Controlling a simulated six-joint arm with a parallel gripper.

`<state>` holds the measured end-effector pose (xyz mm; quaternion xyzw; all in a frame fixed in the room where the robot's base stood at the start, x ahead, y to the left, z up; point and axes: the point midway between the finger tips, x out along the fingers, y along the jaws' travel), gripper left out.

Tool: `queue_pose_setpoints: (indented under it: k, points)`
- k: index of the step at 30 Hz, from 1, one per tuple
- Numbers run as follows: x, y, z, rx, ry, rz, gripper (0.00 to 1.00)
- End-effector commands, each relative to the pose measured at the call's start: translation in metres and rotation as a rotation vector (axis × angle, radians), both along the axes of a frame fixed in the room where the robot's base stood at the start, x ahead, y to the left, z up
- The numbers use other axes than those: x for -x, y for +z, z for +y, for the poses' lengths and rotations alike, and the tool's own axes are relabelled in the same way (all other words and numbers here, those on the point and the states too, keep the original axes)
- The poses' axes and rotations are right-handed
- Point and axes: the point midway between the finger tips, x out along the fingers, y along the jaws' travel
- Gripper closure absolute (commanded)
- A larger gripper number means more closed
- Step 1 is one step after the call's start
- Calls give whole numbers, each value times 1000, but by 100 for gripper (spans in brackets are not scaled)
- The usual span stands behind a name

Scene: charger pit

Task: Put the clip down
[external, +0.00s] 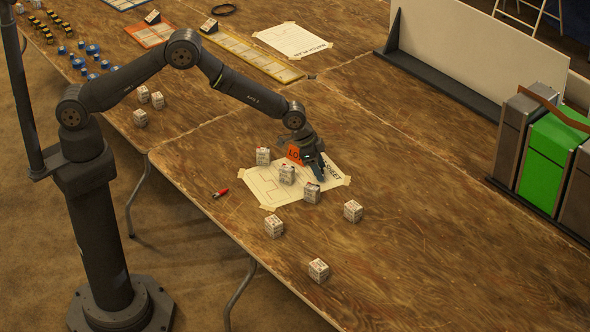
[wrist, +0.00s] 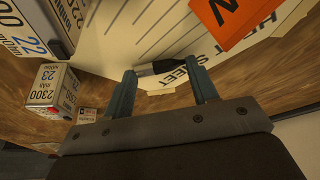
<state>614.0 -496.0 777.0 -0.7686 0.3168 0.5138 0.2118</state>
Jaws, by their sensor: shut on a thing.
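My gripper (external: 316,172) is low over the right part of the white taped sheet. In the wrist view, my gripper (wrist: 163,77) is shut on a small black and pale grey piece, apparently the clip (wrist: 172,66). It lies crosswise between the fingertips, close to the sheet's lettered edge; I cannot tell whether it touches the surface. The white sheet (external: 262,187) also shows in the wrist view (wrist: 135,35). The clip cannot be made out in the external view.
An orange sign (external: 294,154) stands beside my gripper, also in the wrist view (wrist: 225,18). White printed boxes (external: 287,174) stand on and around the sheet, one close by (wrist: 57,88). A red tool (external: 220,193) lies left. The table (external: 430,240) is clear to the right.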

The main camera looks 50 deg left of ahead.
Motion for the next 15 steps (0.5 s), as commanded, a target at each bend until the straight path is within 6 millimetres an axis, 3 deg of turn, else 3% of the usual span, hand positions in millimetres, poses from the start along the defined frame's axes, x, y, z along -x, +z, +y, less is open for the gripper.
queue_pose_setpoints:
  k: [4, 5, 8, 15]
  points:
    - [0, -3, 0, -1, 0, 1, 68]
    - [0, -4, 0, -1, 0, 1, 45]
    - [0, -3, 0, 0, 0, 0, 25]
    - [0, -3, 0, 0, 0, 0, 25]
